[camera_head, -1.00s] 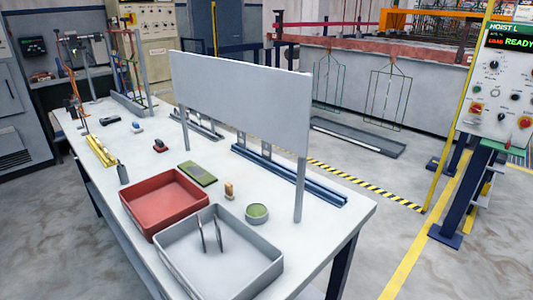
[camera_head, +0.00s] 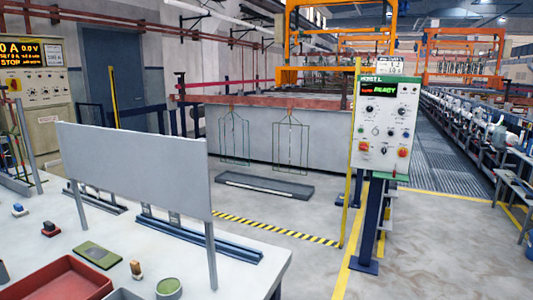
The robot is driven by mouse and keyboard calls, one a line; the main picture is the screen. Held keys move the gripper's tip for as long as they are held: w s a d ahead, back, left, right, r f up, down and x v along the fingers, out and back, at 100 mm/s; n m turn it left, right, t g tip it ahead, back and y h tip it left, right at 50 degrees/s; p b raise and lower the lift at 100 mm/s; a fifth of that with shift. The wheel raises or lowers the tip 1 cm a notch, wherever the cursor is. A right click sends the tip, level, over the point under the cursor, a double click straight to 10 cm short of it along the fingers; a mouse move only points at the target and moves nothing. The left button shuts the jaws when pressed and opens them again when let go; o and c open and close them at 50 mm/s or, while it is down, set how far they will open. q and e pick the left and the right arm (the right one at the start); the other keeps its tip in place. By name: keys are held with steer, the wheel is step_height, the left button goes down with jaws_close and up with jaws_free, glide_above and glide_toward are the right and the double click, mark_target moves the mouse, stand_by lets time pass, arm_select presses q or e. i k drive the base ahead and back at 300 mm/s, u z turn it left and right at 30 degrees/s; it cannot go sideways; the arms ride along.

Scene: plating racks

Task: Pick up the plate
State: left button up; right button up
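A large flat grey panel (camera_head: 135,168) stands upright on two posts at the back of the white worktable (camera_head: 240,282). A flat green and grey rectangular piece (camera_head: 97,255) lies on the table in front of it. I cannot tell whether either is the plate. Neither of my grippers is in view.
A red tray (camera_head: 62,280), a small block (camera_head: 136,269) and a green-filled dish (camera_head: 168,287) are on the table. Blue rails (camera_head: 205,239) lie behind. A hoist control panel (camera_head: 388,125) stands right. Wire racks (camera_head: 290,147) hang above a dark floor tray (camera_head: 262,186).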

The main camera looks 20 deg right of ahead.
mark_target(174, 219)
steer(key=z, duration=1.85)
steer(key=i, duration=2.4)
steer(key=u, duration=3.35)
